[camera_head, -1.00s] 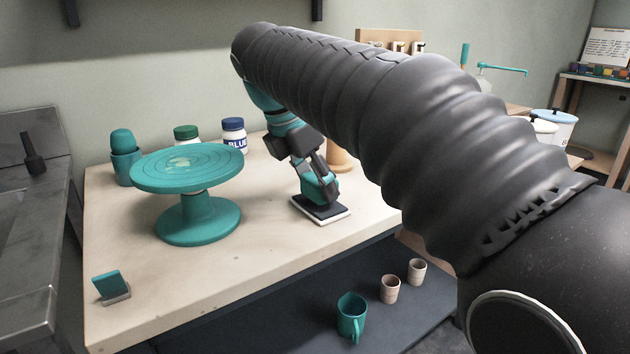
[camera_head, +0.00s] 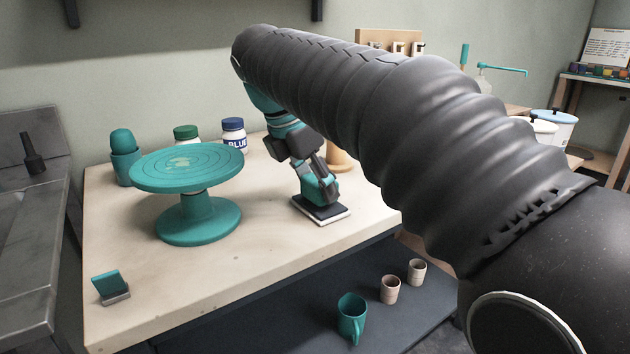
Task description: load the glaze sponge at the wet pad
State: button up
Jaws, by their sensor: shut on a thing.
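The wet pad (camera_head: 335,214), a dark slab with a pale rim, lies on the right part of the wooden table. My gripper (camera_head: 318,193) is right over it, pointing down, with its tip low on the pad. It is shut on a teal thing (camera_head: 327,190), which looks like the glaze sponge. The fingers hide much of the sponge, and its shape is hard to make out. Its underside seems to touch the pad, but the exact contact is hidden.
A teal turntable (camera_head: 188,168) stands left of the pad on the table (camera_head: 190,290). Behind it are a teal cup (camera_head: 124,168) with a domed top and two lidded jars (camera_head: 233,133). A small teal block on a stand (camera_head: 111,288) is front left. Several cups (camera_head: 351,315) stand on the lower shelf.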

jog(key=shift+f, duration=0.5)
dwell(2.3)
notch_tip(320, 180, up, 3)
jog(key=p, duration=0.3)
jog(key=shift+p, duration=0.3)
jog(key=shift+r+p, duration=0.55)
jog(key=shift+r, duration=1.55)
